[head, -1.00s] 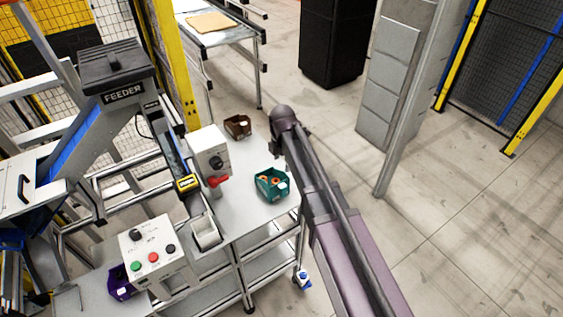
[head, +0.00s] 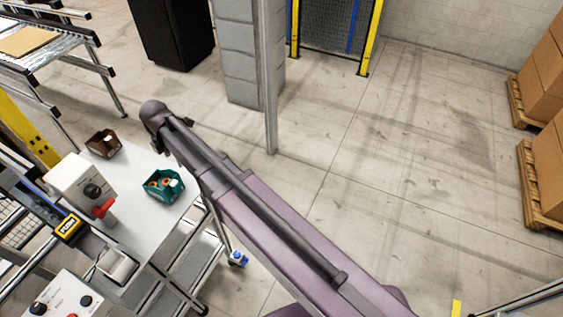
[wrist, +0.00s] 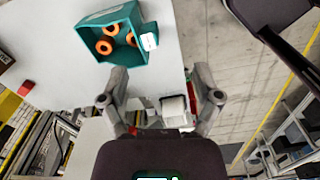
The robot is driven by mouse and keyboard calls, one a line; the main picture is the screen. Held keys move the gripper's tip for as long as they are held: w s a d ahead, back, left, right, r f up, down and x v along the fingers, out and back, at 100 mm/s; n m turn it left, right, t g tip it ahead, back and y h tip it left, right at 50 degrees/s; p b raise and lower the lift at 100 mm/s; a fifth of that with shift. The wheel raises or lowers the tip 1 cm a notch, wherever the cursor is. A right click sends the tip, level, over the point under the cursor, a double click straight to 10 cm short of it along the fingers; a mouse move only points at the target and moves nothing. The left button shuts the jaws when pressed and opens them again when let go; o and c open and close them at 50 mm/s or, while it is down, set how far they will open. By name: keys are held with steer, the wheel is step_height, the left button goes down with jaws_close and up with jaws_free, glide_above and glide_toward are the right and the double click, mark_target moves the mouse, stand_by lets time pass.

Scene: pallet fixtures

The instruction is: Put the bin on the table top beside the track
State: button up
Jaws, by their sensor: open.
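A teal bin (head: 163,187) with orange rings inside stands upright on the light grey table top (head: 150,222). It also shows at the top of the wrist view (wrist: 104,22), with a white tag on its side. A brown bin (head: 104,143) stands on the same table, further back. The track (head: 38,200) runs along the left side of the table, with a yellow label on it. My gripper (wrist: 162,100) is open. In the wrist view, the teal bin lies beyond and left of its fingertips, apart from them.
A white box with a red handle (head: 84,186) stands between the track and the bins. A button panel (head: 65,297) is at the lower left. A metal post (head: 268,80) rises behind my arm. The floor to the right is open, with stacked cartons (head: 548,150) at the edge.

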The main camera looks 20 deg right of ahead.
steer(key=s+d+m, duration=0.3)
steer(key=d+m, duration=0.5)
steer(key=d, duration=0.3)
steer(key=s+d+m, duration=0.4)
steer(key=d+m, duration=0.5)
steer(key=d, duration=0.2)
steer(key=s+d+m, duration=0.4)
steer(key=d+m, duration=0.4)
steer(key=d, duration=0.4)
steer(key=shift+s+m, duration=0.2)
steer(key=shift+m, duration=0.1)
step_height(320, 180, down, 9)
steer(key=b, duration=0.8)
steer(key=shift+b, duration=0.4)
steer(key=shift+r, duration=0.15)
